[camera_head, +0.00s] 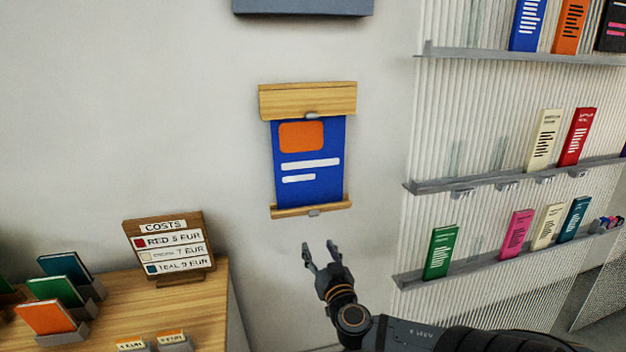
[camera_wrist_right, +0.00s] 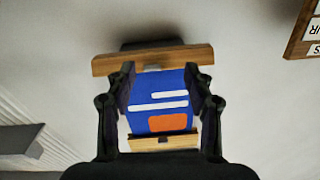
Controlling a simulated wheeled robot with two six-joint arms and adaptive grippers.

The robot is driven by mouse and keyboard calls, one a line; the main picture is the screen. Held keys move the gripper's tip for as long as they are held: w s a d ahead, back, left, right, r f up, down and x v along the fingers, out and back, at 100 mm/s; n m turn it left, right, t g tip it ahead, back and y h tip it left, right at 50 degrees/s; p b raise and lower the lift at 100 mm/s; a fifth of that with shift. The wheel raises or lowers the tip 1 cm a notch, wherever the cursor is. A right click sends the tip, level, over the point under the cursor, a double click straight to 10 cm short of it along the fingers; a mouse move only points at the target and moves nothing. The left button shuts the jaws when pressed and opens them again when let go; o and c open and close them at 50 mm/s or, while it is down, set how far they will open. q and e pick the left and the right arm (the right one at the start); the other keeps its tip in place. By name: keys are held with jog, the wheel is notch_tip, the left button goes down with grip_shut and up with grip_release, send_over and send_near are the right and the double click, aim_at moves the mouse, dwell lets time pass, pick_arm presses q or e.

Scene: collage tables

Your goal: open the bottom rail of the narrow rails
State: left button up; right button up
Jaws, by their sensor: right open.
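A blue poster (camera_head: 310,185) with an orange block and white bars hangs on the wall between two narrow wooden rails. The top rail (camera_head: 308,101) looks taller; the bottom rail (camera_head: 290,210) is a thin strip with a small grey tab (camera_head: 314,212). My right gripper (camera_head: 319,247) is open and empty, just below the bottom rail and apart from it in the head view. The right wrist view is upside down: the bottom rail (camera_wrist_right: 110,65) shows beyond the open fingertips (camera_wrist_right: 159,75), with the poster (camera_wrist_right: 145,122) between the fingers. My left gripper is out of view.
A wooden table (camera_head: 110,310) at lower left bears a COSTS sign (camera_head: 168,248) and booklets in grey holders. At right, a ribbed panel (camera_head: 440,130) carries grey shelves (camera_head: 480,180) with several books.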

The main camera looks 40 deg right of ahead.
aim_at(313, 213)
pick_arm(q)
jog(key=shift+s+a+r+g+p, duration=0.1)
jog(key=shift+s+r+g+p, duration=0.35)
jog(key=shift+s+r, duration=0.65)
pick_arm(e)
jog(key=w+d+r+h, duration=0.1)
jog(key=w+d+r, duration=0.2)
jog(key=w+d, duration=0.2)
jog(key=shift+w+d+n, duration=0.15)
jog(key=shift+w+n, duration=0.25)
jog(key=shift+w, duration=0.65)
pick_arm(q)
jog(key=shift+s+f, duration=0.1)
